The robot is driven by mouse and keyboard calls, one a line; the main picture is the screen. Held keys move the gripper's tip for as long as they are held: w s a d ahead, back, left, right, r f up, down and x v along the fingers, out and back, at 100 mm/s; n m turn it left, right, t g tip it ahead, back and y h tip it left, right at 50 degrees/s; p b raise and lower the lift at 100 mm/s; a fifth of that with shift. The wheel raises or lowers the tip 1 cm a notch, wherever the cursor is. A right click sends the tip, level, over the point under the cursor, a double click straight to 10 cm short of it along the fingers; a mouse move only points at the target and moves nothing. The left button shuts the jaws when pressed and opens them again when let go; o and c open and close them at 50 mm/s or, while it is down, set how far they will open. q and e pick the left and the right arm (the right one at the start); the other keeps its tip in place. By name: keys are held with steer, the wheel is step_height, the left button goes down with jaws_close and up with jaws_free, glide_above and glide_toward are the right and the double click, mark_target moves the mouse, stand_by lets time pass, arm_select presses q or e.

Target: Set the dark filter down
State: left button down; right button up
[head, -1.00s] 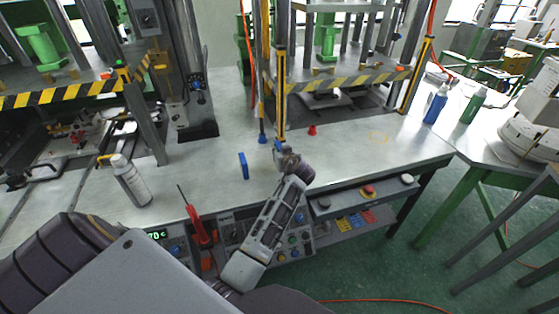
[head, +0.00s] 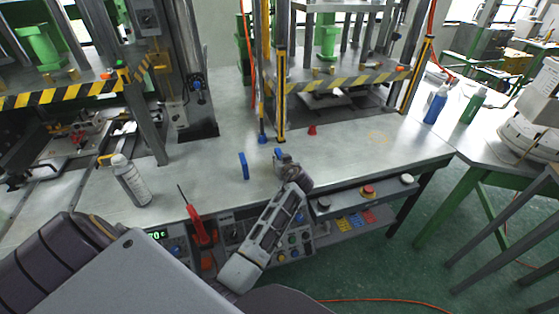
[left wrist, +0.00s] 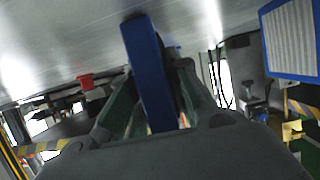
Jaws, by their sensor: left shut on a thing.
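My left gripper (head: 280,156) is over the front part of the metal table, shut on a blue-edged filter. In the left wrist view this held filter (left wrist: 150,75) shows edge-on between the fingers (left wrist: 152,100), so its face is hidden. In the head view only a small blue bit of it (head: 278,152) shows beside the gripper. I cannot tell whether it touches the table. A second blue-framed filter (head: 243,166) stands upright on the table to the left, apart from the gripper. Its pale ribbed face shows in the left wrist view (left wrist: 292,40). My right gripper is not in view.
A red piece (head: 312,130) and a yellow-black press frame (head: 345,82) are behind the gripper. A spray can (head: 131,181) and a red-handled tool (head: 197,226) are to the left. The table (head: 370,150) is clear to the right. A button panel lines its front edge.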

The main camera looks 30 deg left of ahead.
arm_select(q)
steer(key=shift+f, duration=0.1)
steer(key=c, duration=1.3)
jaws_free()
